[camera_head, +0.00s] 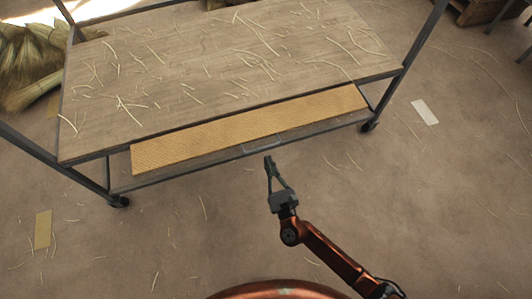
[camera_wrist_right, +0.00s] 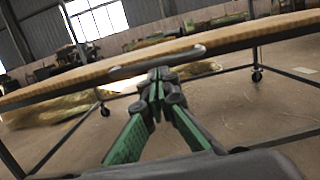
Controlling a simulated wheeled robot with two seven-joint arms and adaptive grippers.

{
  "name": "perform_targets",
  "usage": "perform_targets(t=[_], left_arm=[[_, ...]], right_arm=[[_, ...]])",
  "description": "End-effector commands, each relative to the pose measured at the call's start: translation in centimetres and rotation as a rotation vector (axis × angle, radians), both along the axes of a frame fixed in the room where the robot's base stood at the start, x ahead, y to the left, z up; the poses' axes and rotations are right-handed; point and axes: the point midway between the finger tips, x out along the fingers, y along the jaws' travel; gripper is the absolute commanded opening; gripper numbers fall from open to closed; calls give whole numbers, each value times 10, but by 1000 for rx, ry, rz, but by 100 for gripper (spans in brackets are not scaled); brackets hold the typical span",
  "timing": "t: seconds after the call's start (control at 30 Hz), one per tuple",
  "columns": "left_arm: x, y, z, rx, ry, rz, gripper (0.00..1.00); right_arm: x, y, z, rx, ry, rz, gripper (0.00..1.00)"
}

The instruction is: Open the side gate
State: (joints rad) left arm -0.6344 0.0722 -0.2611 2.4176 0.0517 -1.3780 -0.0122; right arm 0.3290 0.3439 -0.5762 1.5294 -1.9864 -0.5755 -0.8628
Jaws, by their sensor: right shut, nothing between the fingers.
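The side gate looks to be the long tan woven panel (camera_head: 250,128) along the near side of the wheeled cart. A thin grey handle (camera_head: 264,144) sits at the middle of its near edge. In the wrist view the panel (camera_wrist_right: 90,75) shows as a tan strip, with the curved grey handle (camera_wrist_right: 155,62) on its edge. My right gripper (camera_head: 267,158) is just in front of the handle. Its fingers come together at the tips (camera_wrist_right: 159,75) and hold nothing. I cannot tell whether the fingertips touch the handle. My left gripper is not in view.
The cart's wooden top (camera_head: 225,60) is strewn with straw pieces. Dark posts and casters (camera_head: 119,201) stand at its corners. Straw bundles (camera_head: 30,60) lie at the far left. The floor (camera_head: 450,190) right of the cart is mostly clear, with scattered straw.

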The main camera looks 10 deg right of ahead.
Motion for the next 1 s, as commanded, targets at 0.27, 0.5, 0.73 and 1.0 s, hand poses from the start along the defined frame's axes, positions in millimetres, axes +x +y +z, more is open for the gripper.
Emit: perform_targets(t=[0.27,0.5,0.73,1.0], left_arm=[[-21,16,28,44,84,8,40],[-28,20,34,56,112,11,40],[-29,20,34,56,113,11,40],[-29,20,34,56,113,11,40]], right_arm=[[-48,-10,-7,-1,1,1,0],[-61,-12,-11,0,1,1,0],[-62,-14,-11,11,5,-4,0],[-86,-117,-6,574,146,-305,0]])
